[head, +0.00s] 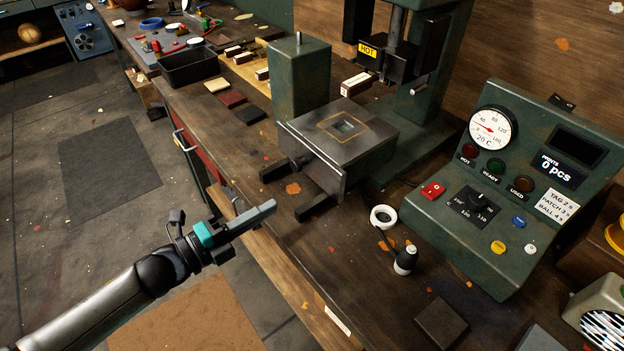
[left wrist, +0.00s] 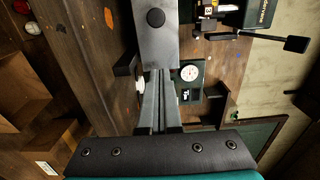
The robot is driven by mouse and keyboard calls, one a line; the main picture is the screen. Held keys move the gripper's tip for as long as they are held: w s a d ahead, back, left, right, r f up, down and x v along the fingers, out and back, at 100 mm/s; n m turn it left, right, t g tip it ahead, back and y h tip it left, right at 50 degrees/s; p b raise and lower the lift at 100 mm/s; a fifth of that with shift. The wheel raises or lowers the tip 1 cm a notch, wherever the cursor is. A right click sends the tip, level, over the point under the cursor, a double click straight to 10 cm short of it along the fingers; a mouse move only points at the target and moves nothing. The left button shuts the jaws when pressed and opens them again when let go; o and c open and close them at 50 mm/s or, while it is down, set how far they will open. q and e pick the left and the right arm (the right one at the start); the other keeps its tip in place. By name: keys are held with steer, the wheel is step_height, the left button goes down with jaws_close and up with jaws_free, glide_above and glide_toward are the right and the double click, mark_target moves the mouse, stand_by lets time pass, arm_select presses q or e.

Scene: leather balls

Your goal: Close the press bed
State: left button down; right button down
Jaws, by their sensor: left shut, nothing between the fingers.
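The press bed (head: 345,128) is a grey metal block with a yellow square outline and a small recess on top. It stands out in front of the press's hot head (head: 385,62), over two dark rails (head: 318,206) on the bench. In the left wrist view the bed's front face (left wrist: 155,58) shows a round dark knob. My left gripper (head: 272,206) is shut and empty, in front of the bed and pointing towards it, with a gap between them in the head view. Its fingertips (left wrist: 160,72) appear just below the front face in the wrist view. My right gripper is not in view.
A green control panel (head: 500,190) with a gauge stands right of the bed. A green post (head: 300,80) rises at the bed's left. A black tray (head: 188,66) is further back.

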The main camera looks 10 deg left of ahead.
mark_target(324, 176)
arm_select(q)
steer(key=x, duration=1.1)
steer(key=shift+w+d+b, duration=0.15)
steer(key=shift+w+b, duration=0.1)
steer(key=shift+b, duration=0.05)
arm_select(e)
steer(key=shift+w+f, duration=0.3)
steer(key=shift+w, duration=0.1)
